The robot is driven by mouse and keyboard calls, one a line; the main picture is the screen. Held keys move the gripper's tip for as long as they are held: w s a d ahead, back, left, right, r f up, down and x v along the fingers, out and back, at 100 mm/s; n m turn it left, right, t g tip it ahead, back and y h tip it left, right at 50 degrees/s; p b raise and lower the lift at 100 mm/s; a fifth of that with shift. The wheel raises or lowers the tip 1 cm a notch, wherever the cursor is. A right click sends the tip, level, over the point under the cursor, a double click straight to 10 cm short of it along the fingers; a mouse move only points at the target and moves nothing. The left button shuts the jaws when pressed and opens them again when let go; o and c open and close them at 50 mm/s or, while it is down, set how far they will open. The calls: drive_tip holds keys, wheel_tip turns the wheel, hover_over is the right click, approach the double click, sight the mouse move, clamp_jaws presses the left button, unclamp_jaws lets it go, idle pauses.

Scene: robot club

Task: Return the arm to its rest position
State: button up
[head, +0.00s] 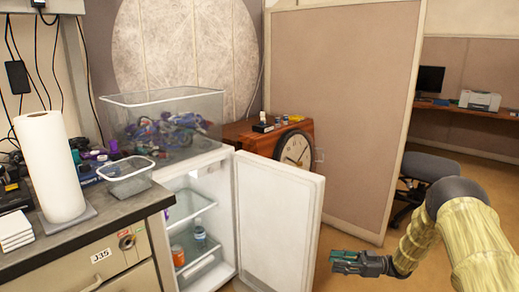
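My arm comes in from the right edge in a yellowish ribbed sleeve with a dark grey joint. My gripper (340,262), dark with greenish fingers, points left at the lower middle right. It hangs over the floor, to the right of the open white fridge door (275,220) and apart from it. I see nothing hanging from the fingers. They are too small and edge-on to tell whether they are open or shut.
The small fridge (222,275) stands open, with containers on its shelves. A clear bin (165,120) sits on top. Left is a counter with a paper towel roll (52,170) and clear tub (125,177). A partition (335,110) and office chair (425,170) stand behind my arm.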

drive_tip(key=s+a+f+m+t+h, duration=0.4)
drive_tip(key=f+m+t+h, duration=0.15)
drive_tip(key=f, duration=0.25)
drive_tip(key=s+a+f+m+t+h, duration=0.4)
drive_tip(key=a+f+m, duration=0.15)
drive_tip(key=f, duration=0.35)
drive_tip(key=s+d+f+m+g+h, duration=0.1)
drive_tip(key=s+f+m+g+h, duration=0.2)
drive_tip(key=s, duration=0.7)
drive_tip(key=s+d+f+m+g+h, duration=0.1)
drive_tip(key=s+f+m+g+h, duration=0.3)
drive_tip(key=s, duration=0.7)
drive_tip(key=s+d+r+g+h, duration=0.1)
drive_tip(key=s+g, duration=0.1)
drive_tip(key=s, duration=0.9)
drive_tip(key=s+d+r+g+h, duration=0.1)
drive_tip(key=s+d+g+h, duration=0.1)
drive_tip(key=s, duration=0.8)
wheel_tip(320, 180, up, 17)
drive_tip(key=p, duration=1.8)
drive_tip(key=shift+n, duration=0.3)
drive_tip(key=shift+s+y, duration=0.1)
drive_tip(key=shift+y, duration=0.15)
